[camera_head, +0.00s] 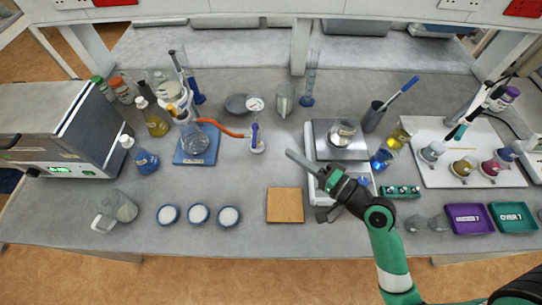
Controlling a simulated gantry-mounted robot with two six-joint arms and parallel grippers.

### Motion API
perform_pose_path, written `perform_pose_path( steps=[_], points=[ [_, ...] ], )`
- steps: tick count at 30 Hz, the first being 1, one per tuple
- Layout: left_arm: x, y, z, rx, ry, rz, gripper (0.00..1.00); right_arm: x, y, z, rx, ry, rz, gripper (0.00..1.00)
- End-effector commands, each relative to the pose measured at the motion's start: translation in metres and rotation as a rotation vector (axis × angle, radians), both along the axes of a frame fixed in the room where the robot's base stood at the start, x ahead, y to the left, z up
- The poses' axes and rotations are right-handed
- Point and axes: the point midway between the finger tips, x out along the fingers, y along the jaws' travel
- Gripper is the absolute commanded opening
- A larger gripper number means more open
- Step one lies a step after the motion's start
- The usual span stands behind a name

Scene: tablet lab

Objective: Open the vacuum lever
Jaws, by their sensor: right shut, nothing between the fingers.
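A small vacuum fitting with a blue-violet upright part, likely the lever (254,134), stands on a white base at mid-table. A round white gauge (255,104) is above it. An orange hose (222,128) runs left from it towards glassware on a blue stand (182,158). The lever's exact angle is too small to tell. My right gripper (290,154) is shut and empty. Its grey fingers point up and left, with the tips to the right of the fitting, apart from it. My left gripper is not in view.
A balance (320,130) holding a glass vessel lies just behind my right gripper. A cork-coloured mat (285,205) and several white dishes (198,214) lie in front. A grey bowl (237,103) and a beaker (284,98) stand behind the fitting. The grey table between fitting and mat is clear.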

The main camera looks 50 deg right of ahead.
Motion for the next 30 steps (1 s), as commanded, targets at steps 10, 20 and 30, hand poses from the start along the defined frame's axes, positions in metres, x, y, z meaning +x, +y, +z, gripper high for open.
perform_pose_path(
  steps=[10, 20, 30],
  points=[
    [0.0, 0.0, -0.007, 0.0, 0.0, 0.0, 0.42, -0.026, -0.022, -0.036, 0.041, 0.068, -0.091, 0.0],
    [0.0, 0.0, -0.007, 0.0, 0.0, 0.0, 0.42, -0.014, -0.023, -0.037, 0.038, 0.066, -0.089, 0.0],
    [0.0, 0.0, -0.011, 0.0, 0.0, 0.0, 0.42, 0.054, -0.028, -0.047, 0.038, 0.064, -0.086, 0.0]
  ],
)
